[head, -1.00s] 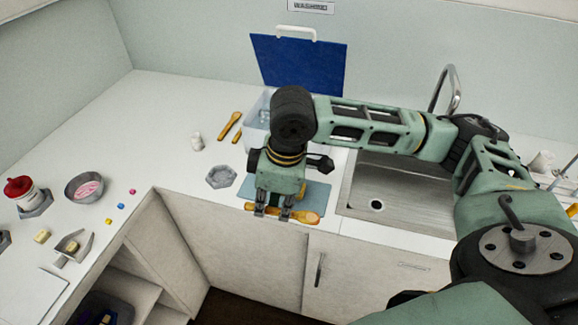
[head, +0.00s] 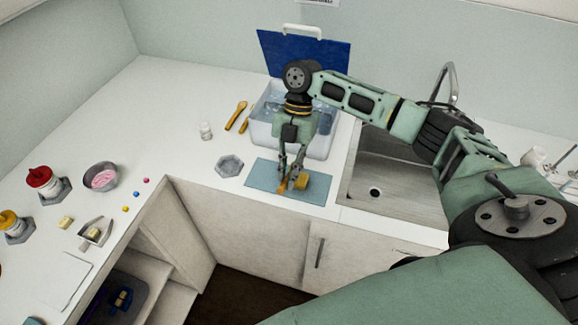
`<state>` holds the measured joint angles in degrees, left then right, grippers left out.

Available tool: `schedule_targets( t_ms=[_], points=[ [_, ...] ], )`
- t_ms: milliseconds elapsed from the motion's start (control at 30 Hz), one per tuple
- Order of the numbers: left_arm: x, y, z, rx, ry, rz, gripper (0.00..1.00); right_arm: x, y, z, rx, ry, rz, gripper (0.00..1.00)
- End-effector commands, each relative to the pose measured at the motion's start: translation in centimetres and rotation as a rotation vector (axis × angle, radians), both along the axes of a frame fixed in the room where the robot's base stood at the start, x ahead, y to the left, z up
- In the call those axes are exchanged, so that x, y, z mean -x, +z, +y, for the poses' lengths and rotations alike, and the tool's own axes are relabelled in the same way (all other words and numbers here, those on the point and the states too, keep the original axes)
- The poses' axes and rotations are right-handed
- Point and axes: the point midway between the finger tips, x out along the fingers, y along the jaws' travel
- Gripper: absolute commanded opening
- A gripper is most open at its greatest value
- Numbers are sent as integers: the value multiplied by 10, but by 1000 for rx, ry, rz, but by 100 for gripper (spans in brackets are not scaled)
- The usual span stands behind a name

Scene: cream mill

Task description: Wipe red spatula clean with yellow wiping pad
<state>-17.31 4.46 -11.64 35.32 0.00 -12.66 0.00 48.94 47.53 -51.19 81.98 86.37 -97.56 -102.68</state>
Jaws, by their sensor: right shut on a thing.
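My right gripper (head: 290,178) is low over a blue-grey mat (head: 262,180) at the counter's front edge. It is shut on a narrow orange tool (head: 283,187), which I take to be the spatula; it looks orange rather than red and shows only as a short, foreshortened piece. A small yellow block (head: 301,181), which looks like the wiping pad, is at the right of the fingertips; I cannot tell whether the tool touches it. The fingers hide part of both. My left gripper is not in view.
The sink (head: 392,175) is to the right. Left are a grey hexagonal holder (head: 229,166), orange utensils (head: 236,115), a small white jar (head: 205,130) and a pink-filled bowl (head: 101,177). The back-left counter is clear.

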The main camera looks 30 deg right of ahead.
Motion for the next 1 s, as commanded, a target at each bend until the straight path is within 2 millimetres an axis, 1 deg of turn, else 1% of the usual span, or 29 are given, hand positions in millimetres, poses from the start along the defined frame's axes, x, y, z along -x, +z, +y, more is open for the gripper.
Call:
schedule_targets(
  t_ms=[100, 200, 700, 1000],
  points=[
    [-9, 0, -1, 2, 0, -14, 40, 0, -3, -1, -3, 21, 2, 0],
    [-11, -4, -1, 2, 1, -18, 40, 0, -8, -1, -2, 22, 2, 0],
    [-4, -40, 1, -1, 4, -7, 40, 0, -47, -1, -2, 20, 0, 0],
    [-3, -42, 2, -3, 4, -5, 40, 0, -49, -1, -2, 20, 0, 0]
  ],
)
